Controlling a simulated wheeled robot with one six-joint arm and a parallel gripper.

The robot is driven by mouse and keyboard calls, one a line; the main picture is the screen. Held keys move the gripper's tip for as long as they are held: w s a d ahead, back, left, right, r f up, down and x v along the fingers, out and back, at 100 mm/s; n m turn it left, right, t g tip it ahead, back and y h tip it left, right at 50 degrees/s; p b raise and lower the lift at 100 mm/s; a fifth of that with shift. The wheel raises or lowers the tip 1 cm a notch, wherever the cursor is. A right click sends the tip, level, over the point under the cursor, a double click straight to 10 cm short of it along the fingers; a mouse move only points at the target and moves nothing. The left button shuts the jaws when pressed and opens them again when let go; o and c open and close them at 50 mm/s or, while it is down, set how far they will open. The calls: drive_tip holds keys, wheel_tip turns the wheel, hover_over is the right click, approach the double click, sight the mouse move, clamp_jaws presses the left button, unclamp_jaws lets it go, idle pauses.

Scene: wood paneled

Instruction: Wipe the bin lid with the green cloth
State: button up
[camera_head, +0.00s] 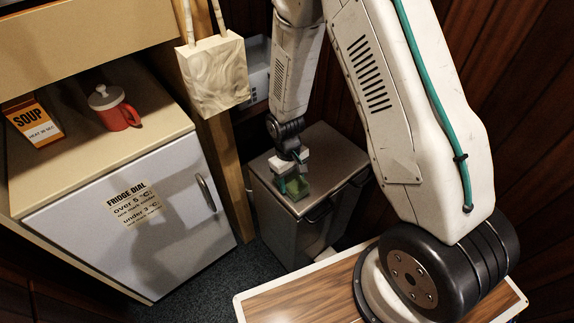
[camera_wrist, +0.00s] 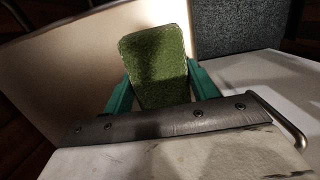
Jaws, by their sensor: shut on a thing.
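The bin (camera_head: 322,208) is a grey box standing on the floor against the wood-paneled wall, with a flat grey lid (camera_head: 335,157) on top. My gripper (camera_head: 292,184) points down over the left front part of the lid. Its teal fingers are shut on the green cloth (camera_head: 298,188). In the wrist view the cloth (camera_wrist: 158,62) is a small green pad with pale edge stitching, held between the two teal fingers. The cloth is at or just above the lid; I cannot tell if it touches. The gripper body hides the cloth's near end.
A small fridge (camera_head: 145,215) stands left of the bin, with a red mug (camera_head: 119,116) and a soup box (camera_head: 30,121) on top. A wooden post (camera_head: 232,180) separates fridge and bin.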

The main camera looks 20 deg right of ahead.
drive_tip(key=shift+s+a, duration=0.15)
drive_tip(key=shift+a, duration=0.3)
drive_tip(key=shift+a+r, duration=0.1)
drive_tip(key=shift+a, duration=0.25)
drive_tip(key=shift+s+r, duration=0.1)
drive_tip(key=shift+r, duration=3.9)
